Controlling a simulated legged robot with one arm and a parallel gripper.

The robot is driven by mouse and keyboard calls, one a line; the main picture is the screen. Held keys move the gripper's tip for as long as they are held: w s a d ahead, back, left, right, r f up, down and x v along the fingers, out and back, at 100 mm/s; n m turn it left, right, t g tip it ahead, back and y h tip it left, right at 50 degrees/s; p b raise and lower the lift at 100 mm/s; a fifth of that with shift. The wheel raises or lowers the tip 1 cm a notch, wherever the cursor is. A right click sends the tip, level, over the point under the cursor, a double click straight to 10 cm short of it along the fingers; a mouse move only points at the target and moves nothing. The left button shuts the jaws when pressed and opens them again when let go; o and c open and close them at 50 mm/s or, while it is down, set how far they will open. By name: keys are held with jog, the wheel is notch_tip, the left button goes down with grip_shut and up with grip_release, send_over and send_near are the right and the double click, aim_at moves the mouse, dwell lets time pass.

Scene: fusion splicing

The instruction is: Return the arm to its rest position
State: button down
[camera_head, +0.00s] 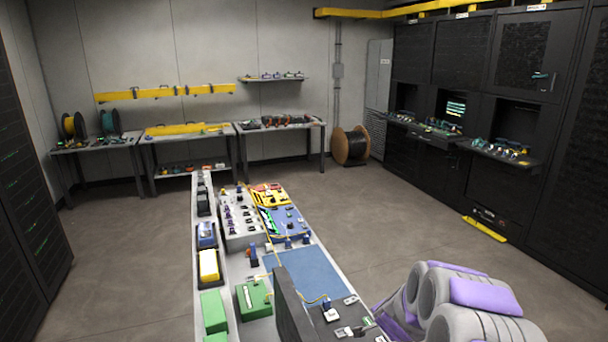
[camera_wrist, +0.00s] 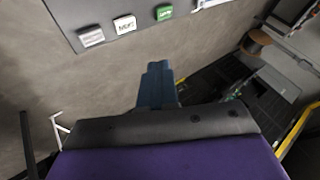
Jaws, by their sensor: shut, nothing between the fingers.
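My arm (camera_head: 470,305), grey with purple panels, is folded at the lower right of the head view, beside the long workbench (camera_head: 262,322). My gripper (camera_wrist: 158,68) shows in the wrist view as blue fingers closed together, with nothing between them. It is out over the bare floor, apart from the bench edge. The gripper cannot be made out in the head view.
The bench carries a blue mat (camera_head: 300,277), a green box (camera_head: 254,299) and a dark upright panel (camera_head: 293,308). Black racks (camera_head: 432,55) line the right wall. A cable spool (camera_head: 350,147) stands at the back. Floor right of the bench is mostly clear.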

jog(key=s+a+r+n+g+y, duration=0.35)
jog(key=s+a+r+n, duration=0.35)
jog(key=s+a+r, duration=0.6)
jog(key=s+d+r+n+g, duration=0.1)
jog(key=s+n+g, duration=0.1)
jog(key=s, duration=0.9)
jog(key=s+d+r+n+g+h, duration=0.1)
jog(key=s+g, duration=0.1)
jog(key=s, duration=1)
jog(key=s+d+r+n+g+h, duration=0.1)
jog(key=s+n+g, duration=0.1)
jog(key=s, duration=0.9)
jog(key=shift+s+r+n, duration=0.3)
jog(key=shift+s+r, duration=0.05)
